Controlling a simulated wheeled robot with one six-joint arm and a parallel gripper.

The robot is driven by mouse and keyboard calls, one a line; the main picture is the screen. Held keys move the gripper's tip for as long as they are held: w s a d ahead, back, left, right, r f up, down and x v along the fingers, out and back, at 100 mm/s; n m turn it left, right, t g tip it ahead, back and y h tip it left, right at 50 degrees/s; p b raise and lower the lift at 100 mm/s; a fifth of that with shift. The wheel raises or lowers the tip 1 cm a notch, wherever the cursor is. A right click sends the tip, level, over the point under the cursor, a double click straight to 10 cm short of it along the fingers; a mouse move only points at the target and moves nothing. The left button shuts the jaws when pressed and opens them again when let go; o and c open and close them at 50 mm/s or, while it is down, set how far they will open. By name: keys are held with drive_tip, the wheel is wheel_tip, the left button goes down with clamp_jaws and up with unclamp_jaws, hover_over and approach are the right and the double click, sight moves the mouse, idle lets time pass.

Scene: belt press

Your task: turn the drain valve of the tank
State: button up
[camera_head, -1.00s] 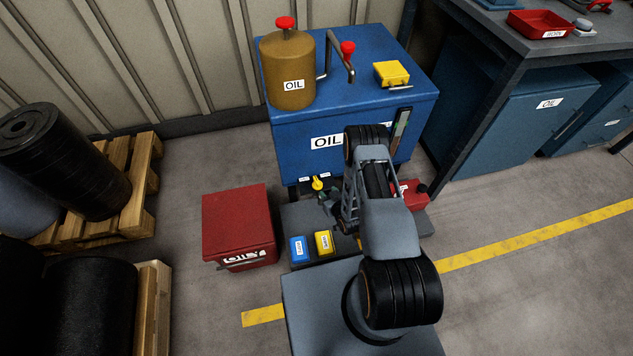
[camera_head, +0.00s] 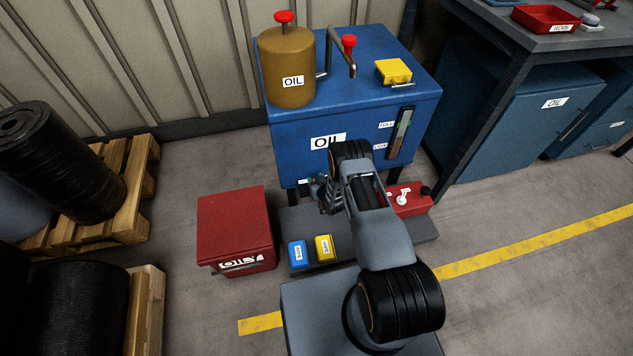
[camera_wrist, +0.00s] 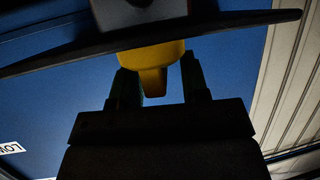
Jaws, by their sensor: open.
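The blue oil tank (camera_head: 295,150) stands against the wall in the head view. Its yellow valve handle (camera_wrist: 152,62) is seen close up in the wrist view, with its narrow part between the two fingers of my gripper (camera_wrist: 158,78). The fingers are open, with a gap on each side of that part. In the head view my gripper (camera_head: 318,190) is low at the tank's front, and the yellow handle is hidden behind it.
A red box (camera_head: 235,225) stands left of the dark low platform (camera_head: 290,225), which carries a blue can (camera_head: 298,253), a yellow can (camera_head: 324,248) and a red container (camera_head: 412,200). A workbench (camera_head: 500,60) is on the right. Pallets with rolls are on the left.

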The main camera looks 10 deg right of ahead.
drive_tip(key=shift+c, duration=0.3)
clamp_jaws()
drive_tip(key=shift+d, duration=0.15)
drive_tip(key=n+y+b, duration=0.3)
drive_tip(key=shift+a+f+g, duration=0.15)
drive_tip(key=shift+a+g, duration=0.1)
drive_tip(key=shift+g, duration=0.15)
drive_tip(key=n+g+y+b, duration=0.2)
drive_tip(key=n+y, duration=0.1)
drive_tip(key=shift+s+a+y+b, duration=0.1)
drive_tip(key=shift+a+y+b, duration=0.1)
drive_tip(key=shift+y+b, duration=0.15)
drive_tip(key=shift+n+g, duration=0.3)
drive_tip(key=shift+n, duration=0.1)
drive_tip(key=shift+a+r+y+b, duration=0.1)
drive_tip(key=shift+r+y+b, duration=0.1)
drive_tip(key=shift+y+b, duration=0.15)
